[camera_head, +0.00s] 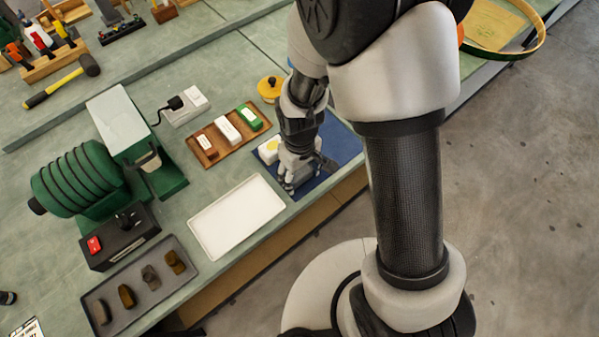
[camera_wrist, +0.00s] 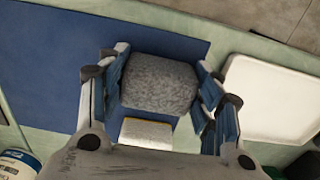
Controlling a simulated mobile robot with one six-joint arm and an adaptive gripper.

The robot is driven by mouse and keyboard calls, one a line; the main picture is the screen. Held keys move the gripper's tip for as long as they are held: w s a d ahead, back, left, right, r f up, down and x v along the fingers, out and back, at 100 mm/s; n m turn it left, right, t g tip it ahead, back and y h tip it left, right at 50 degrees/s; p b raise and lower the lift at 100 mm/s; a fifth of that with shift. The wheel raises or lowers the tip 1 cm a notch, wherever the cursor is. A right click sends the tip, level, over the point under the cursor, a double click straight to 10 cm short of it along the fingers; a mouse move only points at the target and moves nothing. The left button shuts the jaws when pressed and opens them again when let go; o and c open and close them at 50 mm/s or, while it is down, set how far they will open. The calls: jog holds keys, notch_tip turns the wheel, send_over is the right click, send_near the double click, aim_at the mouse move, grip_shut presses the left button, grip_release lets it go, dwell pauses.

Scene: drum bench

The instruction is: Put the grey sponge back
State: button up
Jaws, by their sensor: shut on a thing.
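The grey sponge (camera_wrist: 160,84) is a rough, speckled block between the two fingers of my gripper (camera_wrist: 161,68) in the wrist view. My gripper is shut on it. In the head view my gripper (camera_head: 299,178) points down over the blue mat (camera_head: 346,146), near the mat's left part, and hides most of the sponge. I cannot tell whether the sponge touches the mat. A white block with a yellow part (camera_head: 268,150) lies on the mat just beside the gripper; it also shows below the sponge in the wrist view (camera_wrist: 146,133).
An empty white tray (camera_head: 238,216) lies left of the mat. A wooden rack (camera_head: 205,157) with several coloured blocks and a yellow-lidded pot (camera_head: 270,88) stand behind. A green drum machine (camera_head: 80,180) and a dark tray of brown pieces (camera_head: 118,303) are further left.

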jog(key=shift+f, duration=0.2)
jog(key=o, duration=0.9)
jog(key=shift+r, duration=0.1)
notch_tip(320, 180, up, 12)
jog(key=p, duration=0.4)
notch_tip(320, 180, up, 12)
jog(key=m+t, duration=0.2)
jog(key=m, duration=0.1)
send_over(299, 172)
jog(key=s+d, duration=0.3)
jog(key=d, duration=0.2)
jog(key=shift+s+d+r+m+t, duration=0.55)
jog(key=shift+s+d+r, duration=0.4)
jog(key=shift+s+r, duration=0.6)
jog(key=shift+s+d+r+m+t, duration=0.3)
jog(key=shift+s+d+r+m, duration=0.5)
jog(key=shift+s+r, duration=0.75)
jog(key=shift+s+d+r+m+t, duration=0.5)
jog(key=shift+s+d+r, duration=0.65)
jog(key=shift+s, duration=0.75)
jog(key=shift+a, duration=0.1)
